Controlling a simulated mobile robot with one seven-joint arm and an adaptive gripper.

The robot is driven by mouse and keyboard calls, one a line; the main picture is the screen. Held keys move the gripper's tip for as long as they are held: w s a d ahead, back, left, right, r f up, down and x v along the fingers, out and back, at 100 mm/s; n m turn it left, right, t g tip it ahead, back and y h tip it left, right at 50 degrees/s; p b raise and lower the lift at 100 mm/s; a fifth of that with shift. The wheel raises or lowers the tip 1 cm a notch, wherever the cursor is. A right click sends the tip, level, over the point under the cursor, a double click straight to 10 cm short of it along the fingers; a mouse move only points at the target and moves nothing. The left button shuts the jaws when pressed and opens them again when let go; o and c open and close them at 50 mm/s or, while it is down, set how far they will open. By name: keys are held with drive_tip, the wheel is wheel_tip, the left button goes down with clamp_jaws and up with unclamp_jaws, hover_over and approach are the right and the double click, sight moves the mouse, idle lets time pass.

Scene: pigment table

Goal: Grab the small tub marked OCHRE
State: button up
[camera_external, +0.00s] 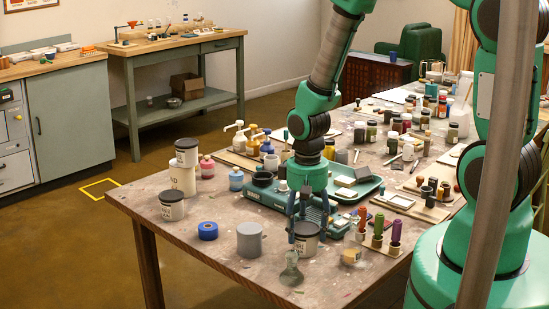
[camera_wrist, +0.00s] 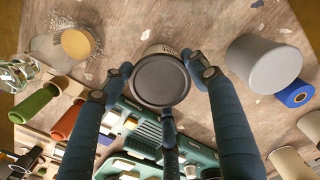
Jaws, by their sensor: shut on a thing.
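A small pale tub with a dark grey lid (camera_external: 306,246) is between the fingers of my gripper (camera_external: 307,232) near the table's front edge. It looks upright and at table height; I cannot tell if it touches the table. In the wrist view its round dark lid (camera_wrist: 160,81) faces the camera, with the blue fingertips of my gripper (camera_wrist: 160,74) closed against its sides. Its label is too small to read. Similar dark-lidded tubs stand at the left, one low (camera_external: 171,206) and one higher on a pale cylinder (camera_external: 186,152); their labels are not legible either.
A grey cylinder (camera_external: 249,240) and a blue tape roll (camera_external: 208,231) stand left of my gripper. A glass flask (camera_external: 291,271) is in front. A rack with orange, green and purple handles (camera_external: 378,242) is close on the right. A green case (camera_external: 268,198) lies behind.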

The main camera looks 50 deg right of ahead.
sight(306, 227)
wheel_tip(306, 227, up, 10)
drive_tip(key=shift+r+p, duration=0.1)
drive_tip(key=shift+p, duration=0.95)
